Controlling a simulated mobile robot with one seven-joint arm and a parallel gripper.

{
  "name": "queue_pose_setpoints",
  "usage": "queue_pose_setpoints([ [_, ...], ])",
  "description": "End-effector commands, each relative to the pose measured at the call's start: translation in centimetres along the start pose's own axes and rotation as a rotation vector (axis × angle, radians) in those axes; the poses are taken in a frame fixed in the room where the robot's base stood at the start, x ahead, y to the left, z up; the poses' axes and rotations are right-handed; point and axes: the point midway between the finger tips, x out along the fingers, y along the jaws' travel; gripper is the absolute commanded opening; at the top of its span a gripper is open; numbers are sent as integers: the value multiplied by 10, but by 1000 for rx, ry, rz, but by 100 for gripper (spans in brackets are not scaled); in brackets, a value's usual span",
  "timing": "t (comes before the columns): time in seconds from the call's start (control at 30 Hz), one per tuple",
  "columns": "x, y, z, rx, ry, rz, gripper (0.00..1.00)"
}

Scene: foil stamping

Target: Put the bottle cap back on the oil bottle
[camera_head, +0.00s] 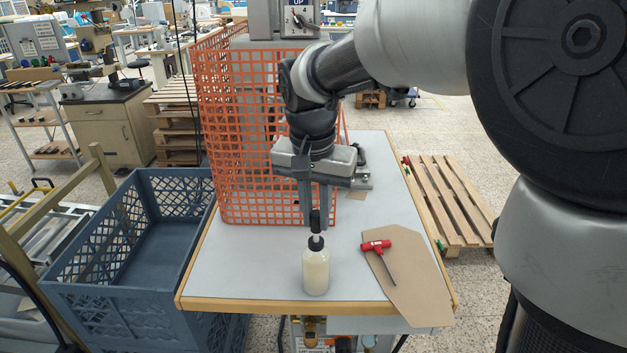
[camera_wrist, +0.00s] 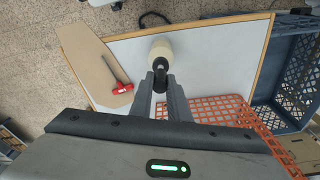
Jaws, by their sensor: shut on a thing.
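The oil bottle (camera_head: 316,271) is a pale, cream-filled bottle with a dark collar, standing upright near the front edge of the table. A black bottle cap (camera_head: 315,222) with a narrow top is held between the fingertips of my gripper (camera_head: 316,213), directly above the bottle. The cap's lower end meets or nearly meets the bottle's neck; I cannot tell if it is seated. In the wrist view the bottle (camera_wrist: 161,47) lies beyond the fingertips, and the black cap (camera_wrist: 160,78) sits between the fingers of my gripper (camera_wrist: 160,82).
A red-handled tool (camera_head: 377,246) lies on a brown board (camera_head: 405,275) right of the bottle. An orange mesh guard (camera_head: 235,130) stands behind and left on the grey table (camera_head: 245,275). A blue crate (camera_head: 120,270) is left of the table. The table left of the bottle is clear.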

Motion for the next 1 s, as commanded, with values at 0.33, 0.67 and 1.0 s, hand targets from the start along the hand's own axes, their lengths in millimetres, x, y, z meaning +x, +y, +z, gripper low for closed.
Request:
queue_pose_setpoints([
  [0.33,2,0,0,0,0,0,0],
  [0.67,2,0,0,0,0,0,37],
  [1.0,-24,-1,-1,0,3,-3,37],
])
